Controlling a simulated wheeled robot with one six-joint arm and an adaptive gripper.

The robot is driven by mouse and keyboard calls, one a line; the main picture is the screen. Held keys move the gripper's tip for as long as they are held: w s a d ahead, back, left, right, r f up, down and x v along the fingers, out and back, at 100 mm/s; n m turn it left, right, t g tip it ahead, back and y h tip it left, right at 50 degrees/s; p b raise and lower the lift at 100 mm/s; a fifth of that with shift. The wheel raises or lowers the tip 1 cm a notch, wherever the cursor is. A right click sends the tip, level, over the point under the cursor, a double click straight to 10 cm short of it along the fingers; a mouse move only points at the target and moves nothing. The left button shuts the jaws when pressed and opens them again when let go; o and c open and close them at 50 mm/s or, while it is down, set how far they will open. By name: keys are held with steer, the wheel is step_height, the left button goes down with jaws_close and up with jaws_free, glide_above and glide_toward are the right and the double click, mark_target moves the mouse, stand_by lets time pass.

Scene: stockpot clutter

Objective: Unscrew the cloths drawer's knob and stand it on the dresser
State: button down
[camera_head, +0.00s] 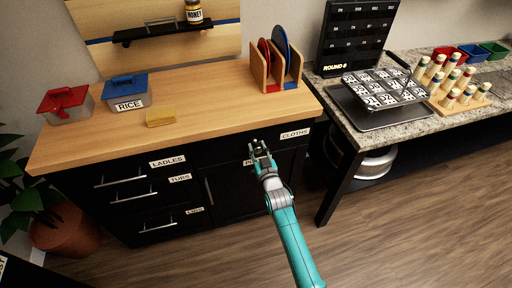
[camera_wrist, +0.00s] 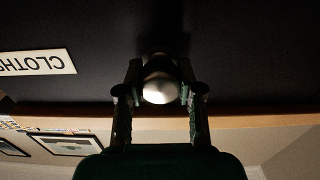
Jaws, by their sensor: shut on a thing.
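The round metal knob (camera_wrist: 160,82) shows in the wrist view, against the dark front of the cloths drawer (camera_wrist: 100,85). My gripper (camera_wrist: 160,95) has one finger on each side of the knob and is shut on it. The CLOTHS label (camera_wrist: 38,63) appears upside down beside it. In the head view, my gripper (camera_head: 261,151) is at the drawer front, left of the CLOTHS label (camera_head: 295,134), and hides the knob. The dresser (camera_head: 205,112) has a light wooden top with its front part bare.
On the dresser are a red-lidded box (camera_head: 66,105), a blue-lidded RICE box (camera_head: 127,92), a yellow block (camera_head: 160,116) and a wooden rack (camera_head: 270,80) with plates. Right of the rack, the granite counter (camera_head: 400,122) holds a muffin-style tray (camera_head: 385,90) and wooden pegs.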

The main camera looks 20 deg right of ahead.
steer(key=n, duration=0.4)
stand_by(0.3)
steer(key=shift+n, duration=2.4)
steer(key=shift+n, duration=2.3)
